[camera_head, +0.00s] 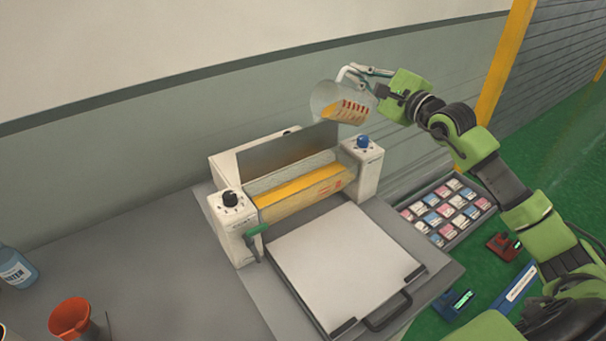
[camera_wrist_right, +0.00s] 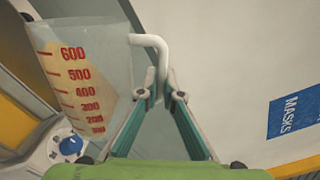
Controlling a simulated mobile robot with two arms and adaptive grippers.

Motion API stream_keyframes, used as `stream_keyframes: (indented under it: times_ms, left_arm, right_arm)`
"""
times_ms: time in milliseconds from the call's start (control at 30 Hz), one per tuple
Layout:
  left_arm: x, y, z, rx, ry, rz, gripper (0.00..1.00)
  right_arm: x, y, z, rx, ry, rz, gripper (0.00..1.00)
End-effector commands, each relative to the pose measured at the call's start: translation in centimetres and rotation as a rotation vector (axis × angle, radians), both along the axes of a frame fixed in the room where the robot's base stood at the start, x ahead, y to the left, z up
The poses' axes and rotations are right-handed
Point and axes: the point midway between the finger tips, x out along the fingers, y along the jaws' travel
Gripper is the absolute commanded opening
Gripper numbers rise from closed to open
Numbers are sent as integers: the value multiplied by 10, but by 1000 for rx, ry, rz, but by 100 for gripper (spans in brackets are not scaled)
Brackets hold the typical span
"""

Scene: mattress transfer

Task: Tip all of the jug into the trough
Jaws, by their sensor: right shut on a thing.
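My right gripper (camera_head: 368,71) is shut on the handle of a clear jug (camera_head: 326,95) with red markings. The jug is tilted and held above and behind the right end of the machine. Orange-yellow contents show inside it. In the right wrist view the gripper (camera_wrist_right: 162,92) holds the white handle, and the jug (camera_wrist_right: 112,60) shows red numbers from 600 downward. The trough (camera_head: 262,207) is the long channel between the machine's two end blocks, with orange-yellow material along it. I see no stream between jug and trough. My left gripper is not in view.
The machine has a white flat bed (camera_head: 345,262) in front and a blue knob (camera_head: 362,141) on its right block. An orange-red cup (camera_head: 70,316) and a blue bottle (camera_head: 17,268) stand at the left. A tray of small coloured packs (camera_head: 440,238) lies at the right.

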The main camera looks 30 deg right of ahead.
Motion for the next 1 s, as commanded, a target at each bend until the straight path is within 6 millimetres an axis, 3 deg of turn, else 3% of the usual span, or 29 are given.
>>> stream_keyframes:
  times_ms: [1000]
  left_arm:
    - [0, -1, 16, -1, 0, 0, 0]
  right_arm:
    - [-3, 21, 1, -191, -33, 1, 0]
